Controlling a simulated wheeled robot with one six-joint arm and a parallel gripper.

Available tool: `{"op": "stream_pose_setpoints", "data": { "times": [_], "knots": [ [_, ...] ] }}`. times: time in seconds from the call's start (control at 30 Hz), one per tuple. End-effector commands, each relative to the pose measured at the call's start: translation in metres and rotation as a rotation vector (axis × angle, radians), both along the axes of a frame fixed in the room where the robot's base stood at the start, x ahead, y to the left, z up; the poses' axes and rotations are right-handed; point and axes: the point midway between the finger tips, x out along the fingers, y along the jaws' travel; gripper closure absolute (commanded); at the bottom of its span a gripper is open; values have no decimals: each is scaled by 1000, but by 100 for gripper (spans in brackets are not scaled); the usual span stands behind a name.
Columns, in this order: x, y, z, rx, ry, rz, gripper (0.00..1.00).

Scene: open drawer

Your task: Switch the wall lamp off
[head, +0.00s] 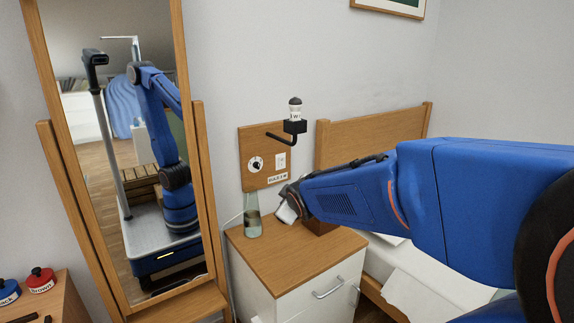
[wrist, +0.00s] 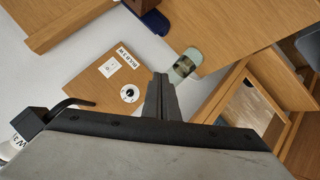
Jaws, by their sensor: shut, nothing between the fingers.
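A wooden panel (head: 258,181) is fixed to the wall above the nightstand. The wrist view also shows the panel (wrist: 94,84), dial (wrist: 130,93) and switch plate (wrist: 108,67). My gripper (wrist: 160,82) is shut and empty; it appears beside the dial there, apparently apart from it.
A glass bottle (head: 252,222) stands on the nightstand (head: 262,258), close below the panel. A tall mirror (head: 118,140) is at the left. A bed with a wooden headboard (head: 375,133) is behind my arm. Red and blue labelled items lie on a surface at lower left.

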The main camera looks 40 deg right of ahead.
Motion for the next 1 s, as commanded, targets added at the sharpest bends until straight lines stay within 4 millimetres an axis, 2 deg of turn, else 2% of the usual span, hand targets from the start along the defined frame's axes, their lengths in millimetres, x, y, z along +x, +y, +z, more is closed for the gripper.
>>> {"op": "stream_pose_setpoints", "data": {
  "times": [0.03,0.2,0.5,0.8,1.0],
  "knots": [
    [10,-11,-1,-36,-13,16,100],
    [43,-42,4,-176,-77,93,100],
    [88,-89,6,-410,-189,235,100],
    [111,-129,-1,-622,-313,368,100],
    [112,-151,-8,-746,-408,440,100]
  ]
}}
